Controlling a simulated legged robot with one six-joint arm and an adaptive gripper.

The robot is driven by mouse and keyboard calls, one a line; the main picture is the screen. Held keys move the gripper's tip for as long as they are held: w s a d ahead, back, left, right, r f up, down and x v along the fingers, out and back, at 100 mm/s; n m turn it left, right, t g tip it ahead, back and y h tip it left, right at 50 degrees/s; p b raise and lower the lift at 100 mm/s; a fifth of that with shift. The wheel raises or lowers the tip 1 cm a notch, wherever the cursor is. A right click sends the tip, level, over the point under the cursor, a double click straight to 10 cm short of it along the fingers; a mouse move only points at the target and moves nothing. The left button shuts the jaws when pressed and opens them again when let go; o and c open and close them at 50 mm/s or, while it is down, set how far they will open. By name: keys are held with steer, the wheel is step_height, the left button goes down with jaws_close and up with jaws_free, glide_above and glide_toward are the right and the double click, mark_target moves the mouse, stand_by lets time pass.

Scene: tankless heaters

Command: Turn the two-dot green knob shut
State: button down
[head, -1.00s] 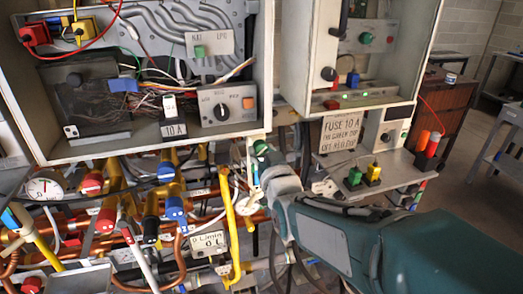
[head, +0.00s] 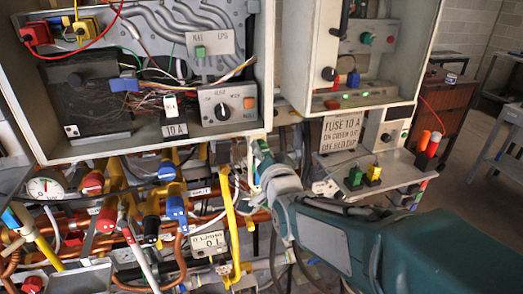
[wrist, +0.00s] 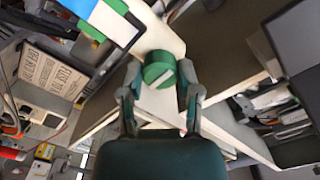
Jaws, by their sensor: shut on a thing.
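A round green knob (wrist: 160,70) with a pale line across its face sits on a white surface in the wrist view. My gripper (wrist: 157,92) has one finger on each side of the knob and is shut on it. I cannot make out any dots on the knob. In the head view my gripper (head: 266,165) reaches in just below the gap between the two open cabinets, and the knob is hidden behind it there.
The left cabinet (head: 150,152) with wiring and the right cabinet (head: 300,60) flank the gripper from above. Copper pipes, red and blue valve handles and a yellow pipe (head: 232,230) crowd the left. A small shelf (head: 388,178) holds green and yellow buttons at right.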

steer(key=shift+m, duration=0.3)
steer(key=shift+c, duration=1.5)
jaws_free()
steer(key=shift+w, duration=0.1)
steer(key=s+d, duration=0.1)
steer(key=s, duration=0.6)
steer(key=shift+s+d, duration=0.15)
steer(key=shift+d, duration=0.05)
steer(key=shift+f, duration=0.1)
